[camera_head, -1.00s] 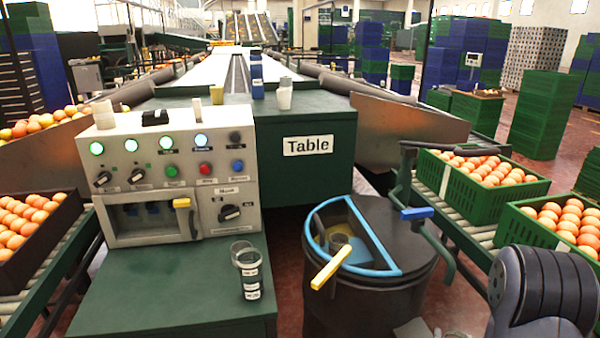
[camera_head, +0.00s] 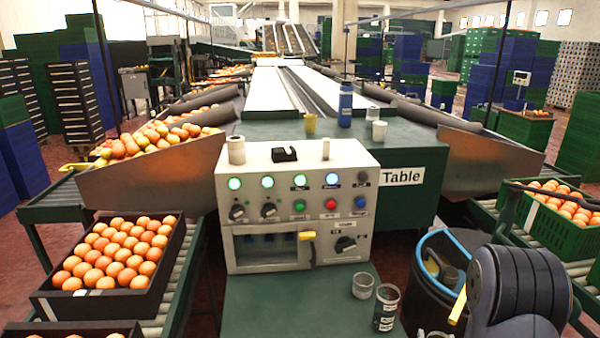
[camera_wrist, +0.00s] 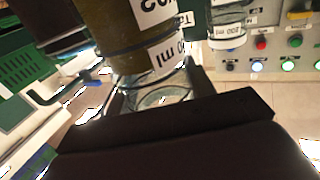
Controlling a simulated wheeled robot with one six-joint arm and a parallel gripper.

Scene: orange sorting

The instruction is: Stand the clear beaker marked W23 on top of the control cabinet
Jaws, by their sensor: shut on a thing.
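My gripper (camera_wrist: 155,92) is shut on a see-through beaker (camera_wrist: 140,40) in the wrist view. The beaker looks olive-brown and carries white labels, one ending in "ml", upside down in the picture. I cannot read W23 for certain. The gripper and held beaker are not clear in the head view. The control cabinet (camera_head: 285,215), a beige box with lights and knobs, stands in the middle of the head view; its panel (camera_wrist: 285,45) shows at the wrist view's upper right. On its top are a pale cup (camera_head: 236,152), a black block (camera_head: 284,154) and a small upright peg.
A clear cup (camera_head: 363,287) and a labelled beaker (camera_head: 386,310) stand on the green ledge before the cabinet. A blue bottle (camera_head: 345,104) and several cups stand on the table (camera_head: 410,160) behind. A dark bin (camera_head: 415,300) is right of the ledge. Orange crates flank both sides.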

